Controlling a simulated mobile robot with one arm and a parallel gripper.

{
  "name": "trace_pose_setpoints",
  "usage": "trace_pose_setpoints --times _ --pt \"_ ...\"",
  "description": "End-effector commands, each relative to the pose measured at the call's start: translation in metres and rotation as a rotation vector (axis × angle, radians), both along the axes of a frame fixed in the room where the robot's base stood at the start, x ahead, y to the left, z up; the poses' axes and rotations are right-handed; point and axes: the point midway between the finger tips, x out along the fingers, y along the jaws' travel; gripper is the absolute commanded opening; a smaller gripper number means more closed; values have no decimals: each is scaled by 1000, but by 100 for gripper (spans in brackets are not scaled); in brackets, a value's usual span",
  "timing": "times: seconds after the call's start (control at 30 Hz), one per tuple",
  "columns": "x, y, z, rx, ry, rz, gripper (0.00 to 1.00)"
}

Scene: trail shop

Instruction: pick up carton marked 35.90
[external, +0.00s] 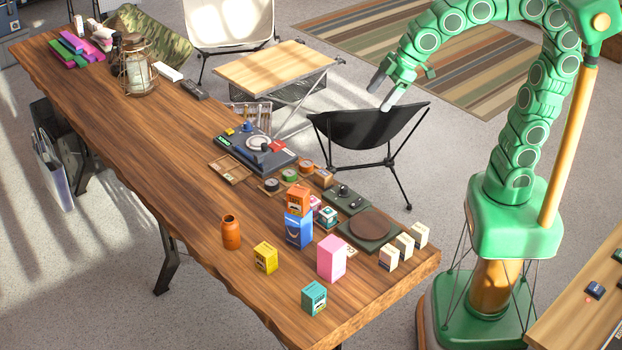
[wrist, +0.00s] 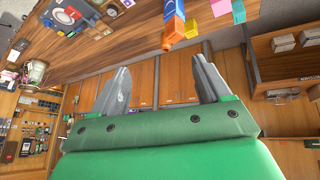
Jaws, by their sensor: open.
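Several small cartons stand on the near end of the long wooden table (external: 150,130). An orange carton (external: 298,200) sits on top of a blue carton (external: 299,232). A pink carton (external: 331,258), a yellow carton (external: 265,257) and a teal carton (external: 314,298) stand apart nearby. Their price marks are too small to read, so I cannot tell which is 35.90. My gripper (external: 380,97) is open and empty, high beyond the table's far side. In the wrist view my gripper (wrist: 160,68) has its fingers spread, with the orange carton (wrist: 173,36) beyond them.
An orange-brown jar (external: 231,232) stands left of the cartons. Small pale boxes (external: 404,246) line the right edge beside a dark round-topped device (external: 370,226). A record-player-like unit (external: 258,146) and a lantern (external: 138,70) stand farther back. A black chair (external: 368,135) is below my gripper.

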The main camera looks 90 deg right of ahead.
Motion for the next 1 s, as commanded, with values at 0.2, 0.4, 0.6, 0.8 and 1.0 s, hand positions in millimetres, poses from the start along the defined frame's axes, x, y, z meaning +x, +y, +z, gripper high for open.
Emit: trace_pose_setpoints --times 0.2,0.4,0.6,0.8,1.0 --pt "57 39 61 -3 -198 110 77" --pt "92 70 111 -8 -349 185 77" --pt "107 70 82 -110 -297 219 77" --pt "125 73 55 -233 -248 270 77" --pt "148 78 14 -406 -169 349 77"
